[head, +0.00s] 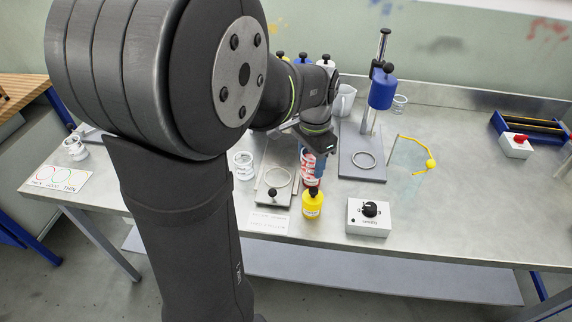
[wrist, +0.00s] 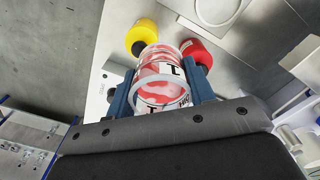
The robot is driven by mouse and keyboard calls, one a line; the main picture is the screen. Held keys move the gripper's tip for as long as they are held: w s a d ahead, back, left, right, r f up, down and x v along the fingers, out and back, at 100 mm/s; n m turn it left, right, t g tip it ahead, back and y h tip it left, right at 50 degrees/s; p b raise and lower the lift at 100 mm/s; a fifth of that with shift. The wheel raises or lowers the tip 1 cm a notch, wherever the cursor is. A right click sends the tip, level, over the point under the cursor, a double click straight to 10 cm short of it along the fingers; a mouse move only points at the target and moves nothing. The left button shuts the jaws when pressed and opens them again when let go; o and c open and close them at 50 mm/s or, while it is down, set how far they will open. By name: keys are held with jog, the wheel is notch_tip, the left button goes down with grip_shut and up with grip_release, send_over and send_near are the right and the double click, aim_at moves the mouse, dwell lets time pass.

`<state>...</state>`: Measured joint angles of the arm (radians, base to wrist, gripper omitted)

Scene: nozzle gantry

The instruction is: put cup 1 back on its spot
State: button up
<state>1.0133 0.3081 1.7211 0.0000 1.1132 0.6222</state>
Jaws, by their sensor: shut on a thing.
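In the head view the cup (head: 309,165) hangs below my gripper (head: 318,145), close behind the yellow bottle (head: 312,205). The cup's base and its gap to the bench are hard to make out. A pale plate with a ring (head: 278,177) lies just left of it. I cannot tell which place is cup 1's spot.
A red bottle (wrist: 197,52) and the yellow bottle (wrist: 141,36) stand close by the cup. A dial box (head: 368,218) is at front right, a blue-headed stand (head: 381,92) behind. Clear cups (head: 244,166) (head: 75,148) stand left.

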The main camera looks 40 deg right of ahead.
jog(key=w+a+f+n, duration=0.1)
jog(key=w+a+n, duration=0.2)
jog(key=a, duration=0.7)
jog(key=shift+n, duration=0.3)
jog(key=w+a+f, duration=0.2)
jog(key=w, duration=0.1)
jog(key=w+a+f, duration=0.1)
jog(key=w+f, duration=0.1)
jog(key=w, duration=0.1)
jog(key=w+a+f, duration=0.2)
jog(key=w+f, duration=0.1)
jog(key=shift+w+a, duration=0.35)
jog(key=shift+w, duration=0.05)
jog(key=shift+w+f, duration=0.1)
jog(key=shift+f, duration=1.95)
jog(key=shift+f, duration=0.15)
jog(key=o, duration=1.1)
jog(key=shift+o, duration=0.2)
notch_tip(320, 180, up, 12)
